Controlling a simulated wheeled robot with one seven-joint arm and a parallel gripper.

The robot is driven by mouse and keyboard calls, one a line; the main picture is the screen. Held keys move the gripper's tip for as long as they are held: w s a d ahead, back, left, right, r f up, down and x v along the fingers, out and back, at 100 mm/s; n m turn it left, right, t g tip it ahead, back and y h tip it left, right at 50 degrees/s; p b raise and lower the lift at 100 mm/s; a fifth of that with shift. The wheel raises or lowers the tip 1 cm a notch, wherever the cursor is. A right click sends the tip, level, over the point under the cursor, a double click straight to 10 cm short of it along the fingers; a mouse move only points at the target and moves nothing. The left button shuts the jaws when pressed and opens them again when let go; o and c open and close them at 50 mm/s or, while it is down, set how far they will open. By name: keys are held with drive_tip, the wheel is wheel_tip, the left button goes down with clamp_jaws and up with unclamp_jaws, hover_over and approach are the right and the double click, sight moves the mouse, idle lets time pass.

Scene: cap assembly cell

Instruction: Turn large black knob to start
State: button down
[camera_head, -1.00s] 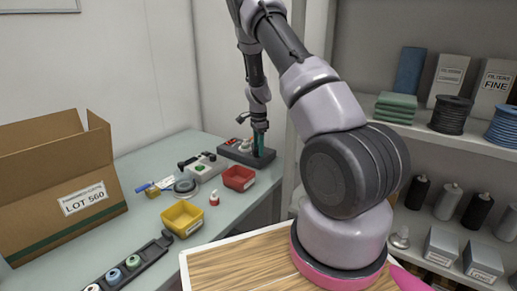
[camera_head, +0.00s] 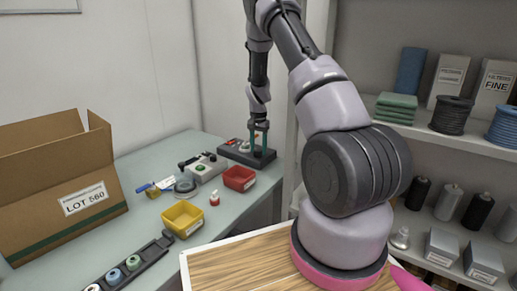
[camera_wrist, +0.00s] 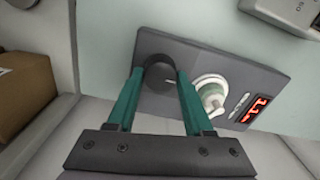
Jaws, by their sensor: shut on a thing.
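The large black knob (camera_wrist: 159,74) sits at the left end of a dark grey control box (camera_wrist: 245,70) in the wrist view. A pale line shows on its top, pointing to the right. My gripper (camera_wrist: 160,75) has its two teal fingers on either side of the knob, shut on it. In the head view my gripper (camera_head: 260,134) reaches straight down to the right part of the control box (camera_head: 236,152) at the back of the bench. The knob is hard to make out there between the fingers.
Next to the knob are a pale round dial (camera_wrist: 209,91) and a red lit display (camera_wrist: 256,109). On the bench are a grey box with a green button (camera_head: 203,167), a red bin (camera_head: 239,178), a yellow bin (camera_head: 183,218) and a cardboard box (camera_head: 75,205).

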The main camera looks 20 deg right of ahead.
sight(259, 149)
idle(0.4)
drive_tip(key=shift+c, duration=1.5)
unclamp_jaws()
drive_tip(key=shift+r, duration=0.1)
wheel_tip(259, 149, up, 11)
drive_tip(key=shift+f, duration=0.2)
